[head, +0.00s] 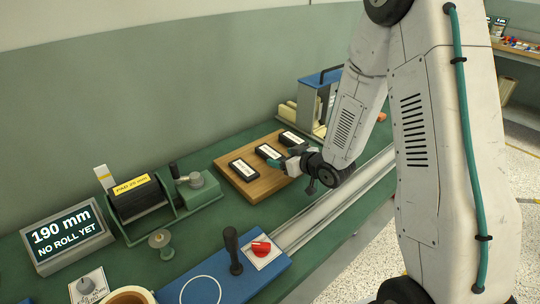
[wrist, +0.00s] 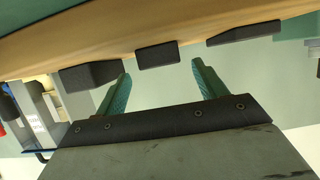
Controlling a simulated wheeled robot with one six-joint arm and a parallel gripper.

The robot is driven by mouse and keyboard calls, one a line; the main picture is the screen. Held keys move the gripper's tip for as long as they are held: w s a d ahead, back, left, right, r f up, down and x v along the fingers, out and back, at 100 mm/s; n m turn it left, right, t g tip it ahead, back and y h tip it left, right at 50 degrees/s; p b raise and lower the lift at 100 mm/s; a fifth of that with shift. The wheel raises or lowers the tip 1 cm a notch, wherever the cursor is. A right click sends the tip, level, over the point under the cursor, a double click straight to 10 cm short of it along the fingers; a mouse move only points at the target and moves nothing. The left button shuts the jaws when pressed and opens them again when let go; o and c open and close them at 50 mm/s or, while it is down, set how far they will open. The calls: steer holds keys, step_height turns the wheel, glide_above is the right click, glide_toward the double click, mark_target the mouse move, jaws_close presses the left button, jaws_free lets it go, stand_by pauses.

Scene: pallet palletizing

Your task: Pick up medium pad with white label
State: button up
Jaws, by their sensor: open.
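Three black pads with white labels lie in a row on a wooden board (head: 237,181): a near-left pad (head: 243,170), a middle pad (head: 267,152) and a far pad (head: 290,138). The label print is too small to read, and the sizes are hard to compare. My gripper (head: 279,163) is open and empty beside the middle pad's right end, at the board's right edge. In the wrist view my open fingers (wrist: 161,72) point toward the middle pad (wrist: 158,55), one to each side and short of it. The other pads flank it there.
A blue-and-grey device (head: 318,98) with pale blocks stands behind the board. A green roll stand (head: 138,200) and a display (head: 68,236) reading "190 mm NO ROLL YET" are at left. A metal rail (head: 320,210) runs along the front, near a blue panel with a red knob (head: 261,247).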

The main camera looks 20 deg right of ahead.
mark_target(273, 154)
steer(key=x, duration=0.4)
steer(key=shift+w+a, duration=0.2)
steer(key=shift+w, duration=0.15)
steer(key=c, duration=1.1)
steer(key=shift+o, duration=0.2)
